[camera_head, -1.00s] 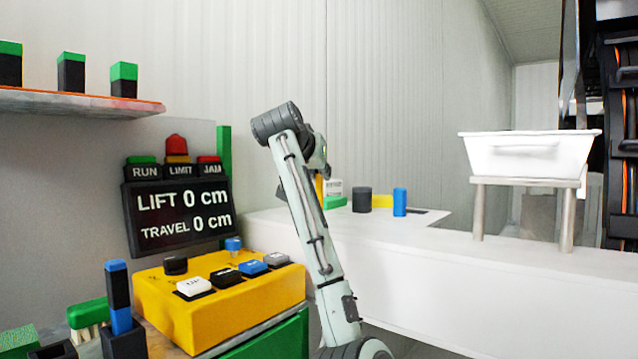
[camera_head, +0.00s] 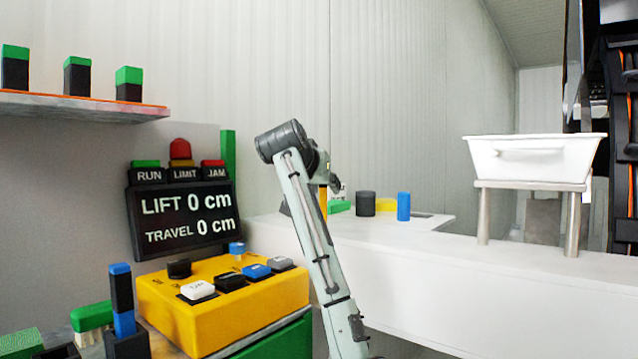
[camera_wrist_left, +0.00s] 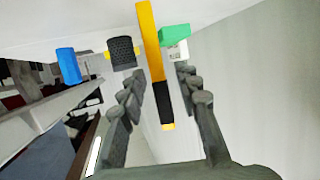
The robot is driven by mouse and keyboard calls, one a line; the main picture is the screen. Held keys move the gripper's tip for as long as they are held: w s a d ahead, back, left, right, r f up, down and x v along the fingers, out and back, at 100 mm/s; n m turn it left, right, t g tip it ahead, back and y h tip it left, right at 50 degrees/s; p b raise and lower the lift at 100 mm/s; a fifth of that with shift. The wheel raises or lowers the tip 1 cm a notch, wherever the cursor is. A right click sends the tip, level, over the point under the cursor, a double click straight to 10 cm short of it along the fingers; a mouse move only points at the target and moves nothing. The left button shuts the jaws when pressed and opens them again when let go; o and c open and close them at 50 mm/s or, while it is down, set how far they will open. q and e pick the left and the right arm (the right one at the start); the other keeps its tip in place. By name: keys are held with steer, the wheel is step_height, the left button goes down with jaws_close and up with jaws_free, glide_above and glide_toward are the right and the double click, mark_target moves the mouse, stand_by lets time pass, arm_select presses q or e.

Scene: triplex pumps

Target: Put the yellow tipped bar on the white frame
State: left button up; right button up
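The yellow tipped bar is yellow and black, with a yellow end tip. In the left wrist view the bar (camera_wrist_left: 152,45) runs lengthwise between the fingers of my left gripper (camera_wrist_left: 161,72), its black end towards the camera. In the head view its yellow part (camera_head: 323,203) shows upright below the gripper (camera_head: 325,180), above or in front of the white bench; it has moved with the arm, so the gripper looks shut on it. Finger contact is not clearly visible. I cannot tell which white thing is the frame. My right gripper is out of view.
A white bench (camera_head: 480,275) holds a green block (camera_head: 339,206), dark cylinder (camera_head: 365,203) and blue block (camera_head: 403,206). A white basin (camera_head: 533,158) stands on a raised support (camera_head: 484,215). A yellow button box (camera_head: 225,305) and display (camera_head: 183,220) are at left.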

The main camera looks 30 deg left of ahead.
arm_select(q)
steer(key=v, duration=1.2)
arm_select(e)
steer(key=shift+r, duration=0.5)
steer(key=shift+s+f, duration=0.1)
